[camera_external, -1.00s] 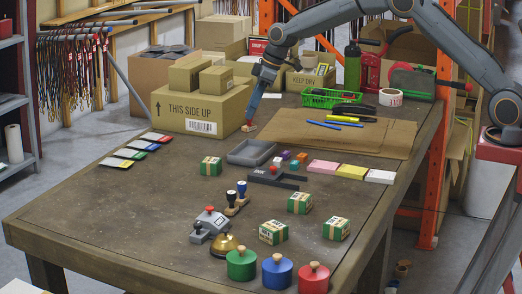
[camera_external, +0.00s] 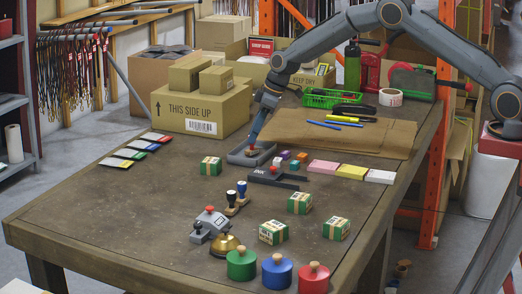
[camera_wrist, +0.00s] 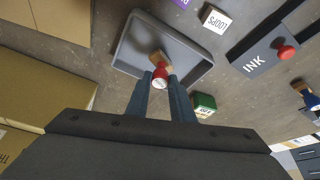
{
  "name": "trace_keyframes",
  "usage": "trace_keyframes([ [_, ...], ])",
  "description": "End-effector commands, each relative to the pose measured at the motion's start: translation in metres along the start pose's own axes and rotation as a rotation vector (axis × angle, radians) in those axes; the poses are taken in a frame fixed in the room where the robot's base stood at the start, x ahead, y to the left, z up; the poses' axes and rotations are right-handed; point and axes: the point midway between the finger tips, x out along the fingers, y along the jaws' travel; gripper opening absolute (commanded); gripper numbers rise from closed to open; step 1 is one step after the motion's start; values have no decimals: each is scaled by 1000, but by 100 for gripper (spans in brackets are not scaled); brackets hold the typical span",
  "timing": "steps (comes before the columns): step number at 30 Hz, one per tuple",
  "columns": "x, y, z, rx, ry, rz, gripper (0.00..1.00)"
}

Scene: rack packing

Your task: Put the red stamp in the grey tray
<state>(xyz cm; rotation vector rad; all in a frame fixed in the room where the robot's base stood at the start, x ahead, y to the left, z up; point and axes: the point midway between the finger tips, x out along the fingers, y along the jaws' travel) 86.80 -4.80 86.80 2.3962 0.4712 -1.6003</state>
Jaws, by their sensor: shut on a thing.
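The red stamp (camera_wrist: 159,71), with a red handle and a wooden base, is between the fingers of my gripper (camera_wrist: 161,84) in the wrist view. My gripper is shut on it. The shallow grey tray (camera_wrist: 196,71) lies under the stamp, which appears inside the tray's outline. In the external view my gripper (camera_external: 252,145) points down over the grey tray (camera_external: 232,158), and the stamp shows small at its tip. I cannot tell whether the stamp touches the tray floor. No other thing shows in the tray.
A small green box (camera_external: 210,166) sits to the left. A large cardboard box (camera_external: 200,106) stands behind. The table's left front is clear.

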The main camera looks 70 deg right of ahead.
Motion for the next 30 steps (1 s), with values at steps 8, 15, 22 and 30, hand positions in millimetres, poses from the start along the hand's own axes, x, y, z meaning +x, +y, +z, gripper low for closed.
trace_keyframes([
  [8,2,0,0,0,2,1,0],
  [15,5,0,2,0,1,0,40],
  [22,5,0,2,0,1,0,40],
  [30,-9,0,0,0,2,1,40],
])
